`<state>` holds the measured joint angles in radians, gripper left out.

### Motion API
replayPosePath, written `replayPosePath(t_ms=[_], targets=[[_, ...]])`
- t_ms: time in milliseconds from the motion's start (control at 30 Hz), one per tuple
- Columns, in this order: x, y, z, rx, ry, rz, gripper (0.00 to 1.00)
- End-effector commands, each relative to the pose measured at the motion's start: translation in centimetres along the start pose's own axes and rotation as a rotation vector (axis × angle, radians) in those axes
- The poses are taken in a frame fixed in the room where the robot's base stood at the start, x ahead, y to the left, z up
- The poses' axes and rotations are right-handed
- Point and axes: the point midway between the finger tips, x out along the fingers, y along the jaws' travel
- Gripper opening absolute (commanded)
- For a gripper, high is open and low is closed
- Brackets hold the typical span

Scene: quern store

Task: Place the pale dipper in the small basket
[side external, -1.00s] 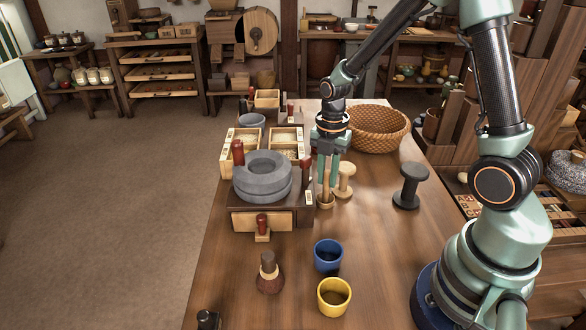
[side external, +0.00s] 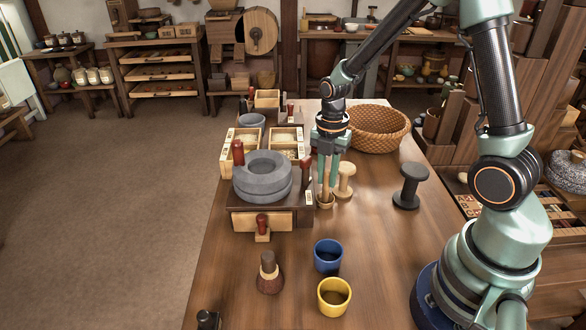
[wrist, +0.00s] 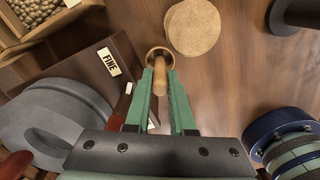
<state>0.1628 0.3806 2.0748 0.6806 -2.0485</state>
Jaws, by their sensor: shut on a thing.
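The pale dipper (side external: 326,201) is a small wooden cup on a straight upright handle. My gripper (side external: 327,170) points down and is shut on the handle, with the cup below the fingertips. In the wrist view the handle (wrist: 160,82) stands between the green fingers (wrist: 160,95), and the cup rim (wrist: 158,52) shows beyond them. I cannot tell whether the cup touches the table. The brown woven basket (side external: 391,136) stands behind and to the right of my gripper, open at the top. My arm hides part of its left side.
A pale spool-shaped stand (side external: 345,180) is close to the dipper's right; a black one (side external: 408,187) stands farther right. The grey quern (side external: 262,178) on its wooden base is to the left. Blue (side external: 328,258) and yellow (side external: 334,298) cups stand in front. The table's right-centre is clear.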

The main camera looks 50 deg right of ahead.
Motion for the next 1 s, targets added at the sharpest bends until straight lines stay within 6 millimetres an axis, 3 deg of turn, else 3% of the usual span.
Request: replayPosePath(t_ms=[767,1000], targets=[[-0.1,0.0,0.0,0.0,0.0,0.001,0.0],[-1.8,0.1,0.1,0.0,-0.002,0.003,0.0]])
